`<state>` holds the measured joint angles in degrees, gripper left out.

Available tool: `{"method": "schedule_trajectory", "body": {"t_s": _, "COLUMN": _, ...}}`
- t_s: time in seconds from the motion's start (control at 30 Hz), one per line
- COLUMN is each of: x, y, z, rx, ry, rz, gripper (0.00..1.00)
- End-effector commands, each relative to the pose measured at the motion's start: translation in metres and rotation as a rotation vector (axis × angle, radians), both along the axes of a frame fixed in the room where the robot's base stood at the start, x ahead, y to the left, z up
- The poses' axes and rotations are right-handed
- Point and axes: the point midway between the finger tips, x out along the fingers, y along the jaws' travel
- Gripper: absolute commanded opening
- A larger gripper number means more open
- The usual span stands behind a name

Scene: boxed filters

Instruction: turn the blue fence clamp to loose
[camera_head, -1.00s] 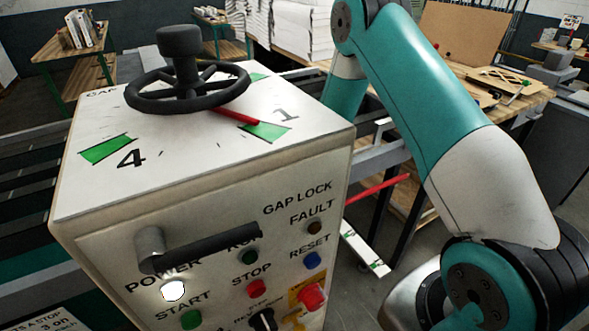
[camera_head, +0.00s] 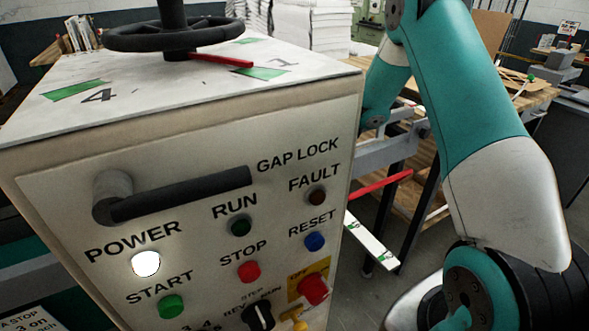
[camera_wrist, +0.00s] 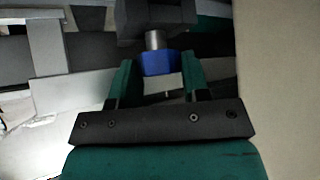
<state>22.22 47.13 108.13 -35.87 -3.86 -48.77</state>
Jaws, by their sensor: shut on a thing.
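The blue fence clamp (camera_wrist: 158,61) shows in the wrist view as a small blue block under a short metal post and a dark block. My gripper (camera_wrist: 158,76) has one dark green finger on each side of it and is shut on it. The fingers cover the clamp's sides, and I cannot tell which way it is turned. In the head view neither the clamp nor my gripper shows; only my arm is there, on the right.
A white control cabinet (camera_head: 60,185) fills the left of the head view. It carries a black handwheel (camera_head: 165,34), a black gap lock lever (camera_head: 180,196) and several buttons. A workbench (camera_head: 535,98) stands behind my arm. A pale surface (camera_wrist: 280,90) borders the wrist view's right side.

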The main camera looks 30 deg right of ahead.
Motion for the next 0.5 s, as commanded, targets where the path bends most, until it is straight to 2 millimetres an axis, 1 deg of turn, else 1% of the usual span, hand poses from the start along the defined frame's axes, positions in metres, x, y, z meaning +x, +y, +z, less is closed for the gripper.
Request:
{"method": "schedule_trajectory", "body": {"t_s": 0.03, "x": 0.0010, "y": -0.0025, "z": -0.0062, "rx": -0.002, "ry": -0.003, "rz": 0.042, "gripper": 0.19}}
{"method": "schedule_trajectory", "body": {"t_s": 0.5, "x": 0.0031, "y": -0.0036, "z": -0.0028, "rx": -0.003, "ry": 0.000, "rz": 0.469, "gripper": 0.19}}
